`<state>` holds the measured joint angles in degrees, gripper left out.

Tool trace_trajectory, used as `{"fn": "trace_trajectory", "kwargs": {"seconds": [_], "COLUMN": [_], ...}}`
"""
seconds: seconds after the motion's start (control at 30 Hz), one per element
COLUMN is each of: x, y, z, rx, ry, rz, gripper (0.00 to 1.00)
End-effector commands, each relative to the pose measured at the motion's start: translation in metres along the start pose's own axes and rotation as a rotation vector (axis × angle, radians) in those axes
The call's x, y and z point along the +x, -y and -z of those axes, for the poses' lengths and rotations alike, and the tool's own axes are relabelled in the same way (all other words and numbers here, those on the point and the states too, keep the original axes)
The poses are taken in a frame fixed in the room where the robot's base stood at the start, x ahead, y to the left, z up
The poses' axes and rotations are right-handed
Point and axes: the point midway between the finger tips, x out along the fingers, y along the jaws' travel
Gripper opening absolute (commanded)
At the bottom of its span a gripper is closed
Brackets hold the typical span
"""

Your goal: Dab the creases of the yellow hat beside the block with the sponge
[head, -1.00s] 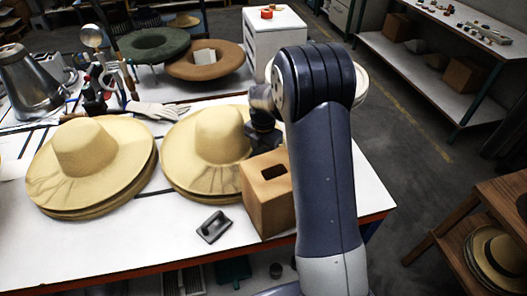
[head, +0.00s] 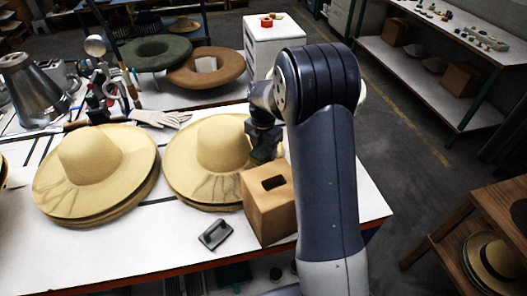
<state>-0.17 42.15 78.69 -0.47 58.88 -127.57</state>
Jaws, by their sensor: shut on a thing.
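The yellow hat beside the block (head: 205,151) lies brim down on top of a stack on the white table, with dark crease lines across its front brim. The tan wooden block (head: 284,212), with a dark slot in its top, stands just right of the brim. My gripper (head: 262,158) is over the right side of this hat, behind the block. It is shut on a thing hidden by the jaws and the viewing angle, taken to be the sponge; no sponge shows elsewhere. I cannot tell whether it touches the brim.
Another hat stack (head: 92,158) lies to the left. A white glove (head: 160,118) and several hand tools lie behind. Green (head: 156,48) and brown (head: 205,68) hats sit farther back. The front table strip is mostly clear.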

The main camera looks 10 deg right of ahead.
Motion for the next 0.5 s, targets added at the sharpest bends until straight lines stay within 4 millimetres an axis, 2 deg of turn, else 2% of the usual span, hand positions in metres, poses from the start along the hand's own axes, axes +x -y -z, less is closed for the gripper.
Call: {"fn": "trace_trajectory", "kwargs": {"seconds": [0.03, 0.5], "x": [-0.008, -0.051], "y": [0.0, 0.0], "z": [0.0, -0.001], "rx": [0.0, 0.0], "ry": [0.001, 0.001], "rz": [-0.001, -0.001], "gripper": [0.31, 0.31]}}
